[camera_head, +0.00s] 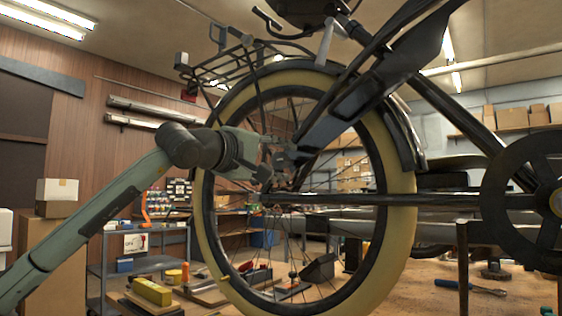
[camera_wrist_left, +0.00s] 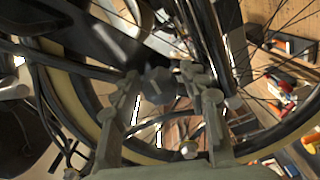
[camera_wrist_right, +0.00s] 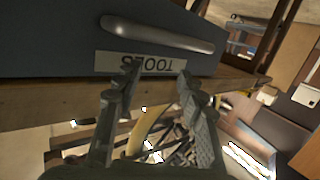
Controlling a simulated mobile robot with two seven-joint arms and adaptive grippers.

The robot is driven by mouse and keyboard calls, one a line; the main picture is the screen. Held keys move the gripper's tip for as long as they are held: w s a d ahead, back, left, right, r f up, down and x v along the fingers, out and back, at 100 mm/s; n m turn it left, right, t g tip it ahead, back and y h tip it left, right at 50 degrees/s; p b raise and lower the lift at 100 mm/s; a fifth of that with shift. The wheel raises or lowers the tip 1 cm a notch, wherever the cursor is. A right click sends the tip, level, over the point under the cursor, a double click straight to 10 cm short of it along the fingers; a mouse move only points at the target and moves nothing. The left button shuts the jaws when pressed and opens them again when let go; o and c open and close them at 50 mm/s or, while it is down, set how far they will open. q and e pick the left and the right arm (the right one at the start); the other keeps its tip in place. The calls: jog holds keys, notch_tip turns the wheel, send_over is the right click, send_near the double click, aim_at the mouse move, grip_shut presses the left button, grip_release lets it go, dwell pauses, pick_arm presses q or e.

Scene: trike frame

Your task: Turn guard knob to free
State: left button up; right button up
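A small dark faceted knob (camera_wrist_left: 158,86), apparently the guard knob, shows in the left wrist view between the fingertips of my left gripper (camera_wrist_left: 159,78). The fingers stand apart on both sides of it, with what looks like a small gap; contact is hard to tell. In the head view my left gripper (camera_head: 279,153) reaches in front of the rear wheel (camera_head: 236,100), near its hub, beside the dark guard (camera_head: 347,108). The knob is hard to make out there. My right gripper (camera_wrist_right: 158,78) is open and empty in the right wrist view; it is outside the head view.
A dark drawer front (camera_wrist_right: 60,35) with a handle and an upside-down TOOLS label (camera_wrist_right: 150,63) is close to my right gripper. The rear rack (camera_head: 235,62), crank disc (camera_head: 520,210) and spokes surround the left arm's area. A workbench (camera_head: 410,285) with tools lies below.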

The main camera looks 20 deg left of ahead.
pick_arm(q)
jog(key=shift+s, duration=0.1)
jog(key=v, duration=1.1)
jog(key=shift+s+a, duration=0.15)
jog(key=shift+s, duration=0.25)
